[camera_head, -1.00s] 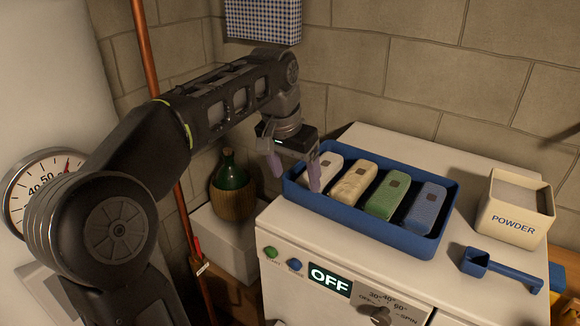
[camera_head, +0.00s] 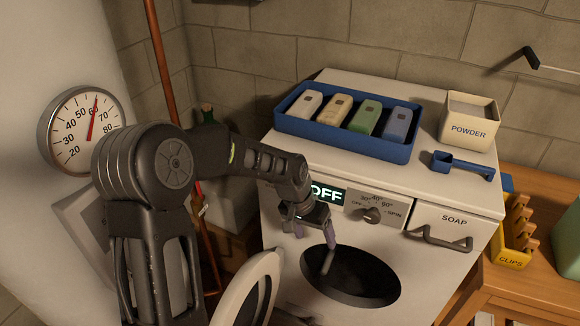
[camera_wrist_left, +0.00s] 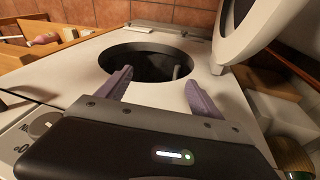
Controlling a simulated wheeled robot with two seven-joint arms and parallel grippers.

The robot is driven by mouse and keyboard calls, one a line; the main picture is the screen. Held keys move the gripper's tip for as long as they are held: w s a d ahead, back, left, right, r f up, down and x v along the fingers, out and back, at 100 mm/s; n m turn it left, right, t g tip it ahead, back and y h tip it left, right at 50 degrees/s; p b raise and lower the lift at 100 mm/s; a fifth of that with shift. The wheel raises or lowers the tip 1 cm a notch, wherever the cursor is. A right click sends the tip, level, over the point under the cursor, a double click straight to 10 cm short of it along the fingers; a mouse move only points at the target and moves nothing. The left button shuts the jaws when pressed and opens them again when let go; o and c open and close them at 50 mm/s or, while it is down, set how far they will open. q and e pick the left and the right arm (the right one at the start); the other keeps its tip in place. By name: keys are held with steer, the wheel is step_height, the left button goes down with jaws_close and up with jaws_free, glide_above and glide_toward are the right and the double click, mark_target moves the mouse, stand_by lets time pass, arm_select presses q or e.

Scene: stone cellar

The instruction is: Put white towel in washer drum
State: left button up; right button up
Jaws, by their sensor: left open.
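The white towel (camera_head: 306,105) lies rolled at the left end of the blue tray (camera_head: 345,143) on top of the washer. The washer drum opening (camera_head: 368,290) is a dark round hole in the washer front, also seen in the left wrist view (camera_wrist_left: 150,64). The round washer door (camera_head: 236,296) stands open at its left. My left gripper (camera_head: 314,233) is open and empty, just in front of the upper left of the opening. In the left wrist view its fingers (camera_wrist_left: 159,90) are spread, pointing toward the opening. My right gripper is not in view.
Beside the white towel lie a cream towel (camera_head: 334,110), a green one (camera_head: 365,116) and a blue one (camera_head: 397,123). A powder box (camera_head: 468,130) and blue scoop (camera_head: 463,165) stand at the right of the top. A wooden table (camera_head: 530,275) with a clips box (camera_head: 512,255) adjoins the right side.

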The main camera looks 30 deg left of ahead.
arm_select(q)
steer(key=s+d+f+g+h, duration=0.1)
steer(key=s+d+f, duration=0.35)
steer(key=f, duration=0.35)
steer(key=s+d+f, duration=0.4)
steer(key=d+f, duration=0.1)
steer(key=f, duration=0.2)
steer(key=s+d+f+n, duration=0.1)
steer(key=s+d+f, duration=0.2)
steer(key=s+f, duration=0.2)
steer(key=s+d+f+b, duration=0.1)
steer(key=s+d+f, duration=0.3)
steer(key=s, duration=0.8)
steer(key=shift+s+f+n+g+h, duration=0.2)
steer(key=shift+f+n+g+h, duration=0.2)
steer(key=shift+f, duration=0.1)
steer(key=shift+d, duration=0.1)
steer(key=shift+c, duration=0.2)
